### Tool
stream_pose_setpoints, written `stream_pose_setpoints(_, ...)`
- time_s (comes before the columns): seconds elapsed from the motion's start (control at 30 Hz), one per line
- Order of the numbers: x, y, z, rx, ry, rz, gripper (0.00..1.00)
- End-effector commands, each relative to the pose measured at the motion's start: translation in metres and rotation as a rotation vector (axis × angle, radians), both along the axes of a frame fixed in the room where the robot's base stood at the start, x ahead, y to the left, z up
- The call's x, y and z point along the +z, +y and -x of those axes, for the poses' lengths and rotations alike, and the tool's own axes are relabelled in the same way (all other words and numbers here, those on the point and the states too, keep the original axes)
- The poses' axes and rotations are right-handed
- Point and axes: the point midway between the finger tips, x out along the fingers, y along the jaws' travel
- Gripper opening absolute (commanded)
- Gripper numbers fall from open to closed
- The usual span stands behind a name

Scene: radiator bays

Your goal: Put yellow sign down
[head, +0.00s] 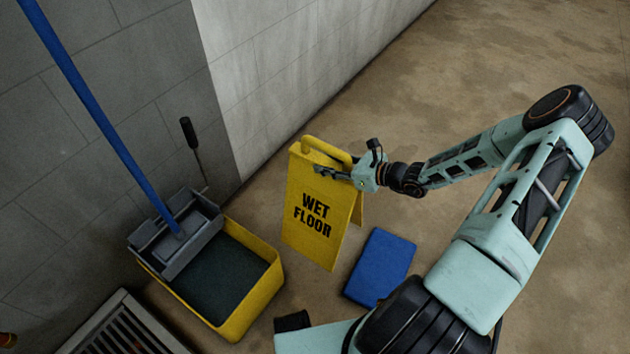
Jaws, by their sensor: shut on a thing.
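The yellow sign (313,205) reads "WET FLOOR" and stands upright, with its two panels spread apart and a handle loop at the top. It is in the middle of the head view. My gripper (335,172) comes in from the right and is shut on the sign near its top, just below the handle. The fingers lie across the upper part of the sign. I cannot tell for sure whether the sign's lower edges touch the floor.
A yellow mop bucket (262,290) with a grey wringer and a blue-handled mop (100,125) stands to the left. A blue flat block (380,267) lies right of the sign. A floor grate (125,328) is at lower left. The floor at upper right is clear.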

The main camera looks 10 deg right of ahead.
Motion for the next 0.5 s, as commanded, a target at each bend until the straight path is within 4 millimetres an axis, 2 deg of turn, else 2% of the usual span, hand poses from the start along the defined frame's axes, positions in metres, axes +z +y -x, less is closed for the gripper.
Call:
stream_pose_setpoints(0.37, -0.035, -0.004, -0.074, 0.003, -0.007, 0.0, 0.0)
stream_pose_setpoints(0.5, -0.061, -0.006, -0.094, 0.003, -0.004, -0.001, 0.0)
